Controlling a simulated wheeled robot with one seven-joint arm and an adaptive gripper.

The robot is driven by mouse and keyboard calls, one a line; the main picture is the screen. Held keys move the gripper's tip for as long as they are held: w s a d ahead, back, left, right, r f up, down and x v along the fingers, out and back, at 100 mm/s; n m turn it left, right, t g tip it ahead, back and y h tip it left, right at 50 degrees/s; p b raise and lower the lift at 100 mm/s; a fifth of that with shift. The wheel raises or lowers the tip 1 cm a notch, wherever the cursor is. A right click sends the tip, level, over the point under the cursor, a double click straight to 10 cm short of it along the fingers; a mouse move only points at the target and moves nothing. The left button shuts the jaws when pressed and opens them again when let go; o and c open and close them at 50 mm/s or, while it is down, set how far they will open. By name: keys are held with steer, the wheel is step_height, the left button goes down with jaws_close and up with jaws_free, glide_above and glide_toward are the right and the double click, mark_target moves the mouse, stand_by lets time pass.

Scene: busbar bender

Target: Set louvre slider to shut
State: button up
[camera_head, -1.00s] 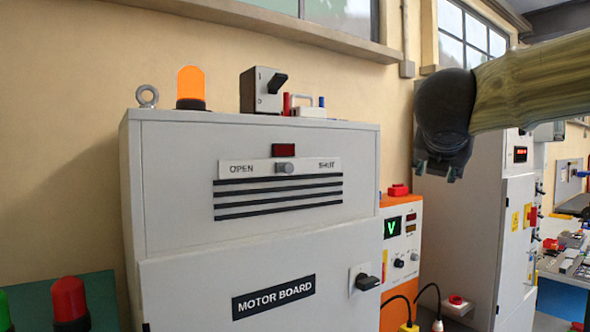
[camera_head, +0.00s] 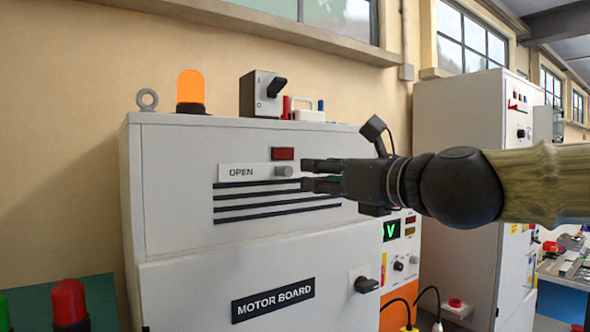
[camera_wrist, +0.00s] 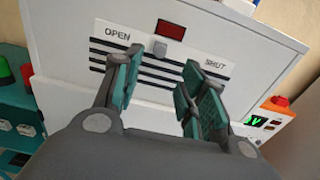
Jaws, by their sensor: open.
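The louvre slider is a small grey knob (camera_head: 285,171) on a pale strip (camera_head: 236,172) above the dark louvre slots of the grey motor board cabinet. It sits near the middle of the strip, between the OPEN and SHUT labels. My gripper (camera_head: 308,175) is open and points left in the head view, just to the right of the knob, hiding the SHUT label. In the wrist view the knob (camera_wrist: 159,47) shows beyond and between the two spread teal-padded fingers (camera_wrist: 158,78). They do not hold it. I cannot tell the exact gap to the panel.
A dark red display (camera_head: 283,153) sits just above the knob. The cabinet top carries an orange lamp (camera_head: 191,91), a lifting eye (camera_head: 147,100) and a switch box (camera_head: 262,95). A black rotary handle (camera_head: 366,285) sticks out on the door below. The panel left of the knob is free.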

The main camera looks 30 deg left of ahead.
mark_target(289, 171)
steer(key=p+x, duration=0.3)
steer(key=x, duration=0.6)
steer(key=shift+w+a, duration=0.15)
steer(key=shift+a, duration=0.15)
jaws_close()
